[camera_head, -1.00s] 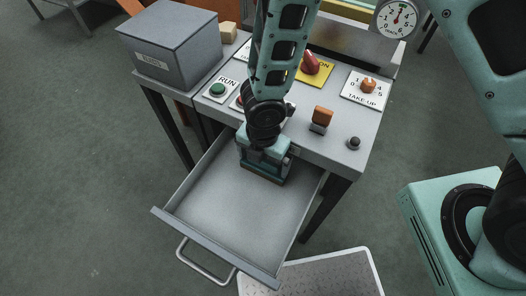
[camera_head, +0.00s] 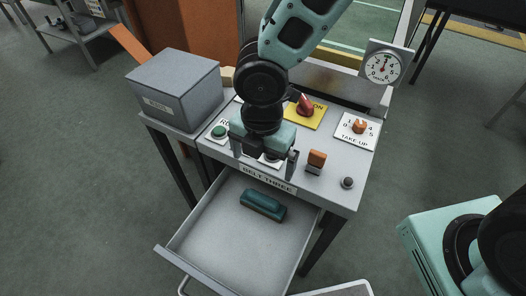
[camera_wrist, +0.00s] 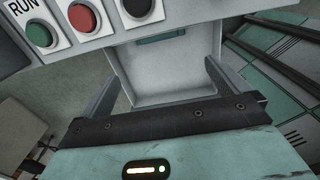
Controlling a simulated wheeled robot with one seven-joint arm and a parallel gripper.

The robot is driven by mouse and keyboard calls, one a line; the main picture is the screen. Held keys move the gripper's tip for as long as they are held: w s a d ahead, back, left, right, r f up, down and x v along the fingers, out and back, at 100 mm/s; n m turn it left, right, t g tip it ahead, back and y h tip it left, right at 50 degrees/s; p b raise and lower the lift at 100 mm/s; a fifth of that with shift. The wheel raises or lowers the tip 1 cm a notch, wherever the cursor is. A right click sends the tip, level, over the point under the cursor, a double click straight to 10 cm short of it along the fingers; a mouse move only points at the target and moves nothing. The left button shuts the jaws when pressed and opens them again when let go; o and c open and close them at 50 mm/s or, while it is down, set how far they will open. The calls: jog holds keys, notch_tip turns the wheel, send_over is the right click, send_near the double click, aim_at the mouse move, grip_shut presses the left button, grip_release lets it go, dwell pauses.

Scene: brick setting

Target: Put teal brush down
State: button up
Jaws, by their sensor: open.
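The teal brush (camera_head: 263,204) lies in the open drawer (camera_head: 214,238), near the drawer's back under the console front. In the wrist view, part of a teal shape, the brush (camera_wrist: 163,36), shows at the far end of the drawer (camera_wrist: 165,75). My gripper (camera_head: 264,164) is open and empty, above the console's front edge and apart from the brush. Its two fingers also show spread in the wrist view (camera_wrist: 163,88).
The console top holds a green RUN button (camera_head: 219,132), a red selector on a yellow plate (camera_head: 305,106), an orange TAKE UP knob (camera_head: 360,126), an orange-topped switch (camera_head: 316,161) and a black knob (camera_head: 347,183). A grey box (camera_head: 175,88) stands at left. A gauge (camera_head: 383,68) stands behind.

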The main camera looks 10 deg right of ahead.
jog(key=s+d+r+m, duration=0.8)
jog(key=s+r+m, duration=0.3)
jog(key=m, duration=0.9)
jog(key=shift+r+m+y, duration=0.3)
jog(key=shift+r+m, duration=0.1)
jog(key=shift+r, duration=0.2)
jog(key=shift+r, duration=0.1)
jog(key=shift+r, duration=0.15)
